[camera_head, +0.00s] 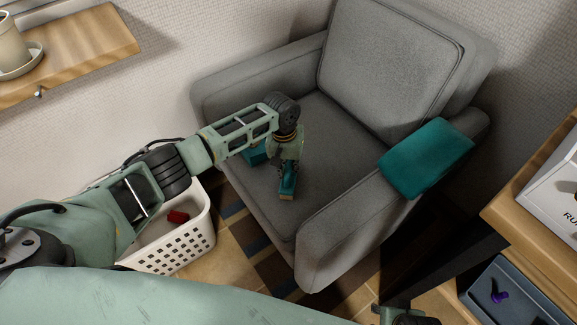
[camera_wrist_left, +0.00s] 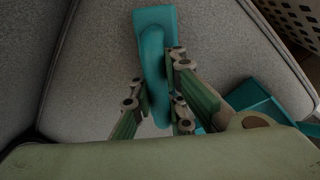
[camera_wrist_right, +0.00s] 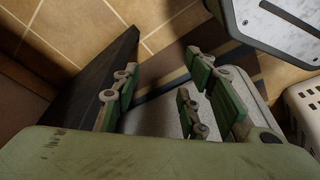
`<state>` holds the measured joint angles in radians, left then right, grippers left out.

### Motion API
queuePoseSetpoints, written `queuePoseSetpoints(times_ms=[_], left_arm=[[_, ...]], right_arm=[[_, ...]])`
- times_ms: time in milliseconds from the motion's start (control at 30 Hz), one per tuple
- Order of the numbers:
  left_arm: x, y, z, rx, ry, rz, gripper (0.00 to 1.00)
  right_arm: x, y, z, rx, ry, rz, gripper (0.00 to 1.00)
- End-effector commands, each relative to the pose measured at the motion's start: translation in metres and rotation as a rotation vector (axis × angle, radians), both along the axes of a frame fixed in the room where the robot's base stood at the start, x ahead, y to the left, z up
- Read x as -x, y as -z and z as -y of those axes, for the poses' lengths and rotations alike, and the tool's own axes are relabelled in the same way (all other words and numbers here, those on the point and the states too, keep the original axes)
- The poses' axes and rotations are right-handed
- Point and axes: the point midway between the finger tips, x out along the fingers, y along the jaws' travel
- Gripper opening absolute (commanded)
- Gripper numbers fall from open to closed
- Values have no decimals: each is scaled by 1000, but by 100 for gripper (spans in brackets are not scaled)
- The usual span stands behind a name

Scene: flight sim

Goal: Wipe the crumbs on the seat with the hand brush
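The grey armchair's seat (camera_head: 325,135) is in the middle of the head view. The teal hand brush (camera_head: 288,180) is in my left gripper (camera_head: 287,160), low over the seat near its front left, with pale bristles at its lower end. In the left wrist view the brush (camera_wrist_left: 155,35) lies between the fingers, which close on its handle. I cannot tell whether the bristles touch the seat. A teal dustpan-like piece (camera_head: 255,154) is beside the gripper, partly hidden. I cannot make out any crumbs. My right gripper (camera_wrist_right: 165,95) is open and empty, off the seat.
The chair's near armrest (camera_head: 350,225) carries a folded teal cloth (camera_head: 427,158). A white basket (camera_head: 180,245) with a red item stands on the floor at left. A wooden table (camera_head: 530,220) with a blue tray (camera_head: 475,292) is at right. A wooden shelf (camera_head: 80,50) juts out upper left.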

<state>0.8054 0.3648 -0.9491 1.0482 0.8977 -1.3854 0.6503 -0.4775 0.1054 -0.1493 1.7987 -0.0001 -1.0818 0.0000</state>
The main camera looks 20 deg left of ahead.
Motion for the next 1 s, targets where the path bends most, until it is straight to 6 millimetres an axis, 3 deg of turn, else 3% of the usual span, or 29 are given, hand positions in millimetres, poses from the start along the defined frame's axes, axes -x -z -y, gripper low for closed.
queuePoseSetpoints(times_ms=[1000], left_arm=[[17,2,22,0,0,-3,0]], right_arm=[[40,73,5,5,-9,-47,40]])
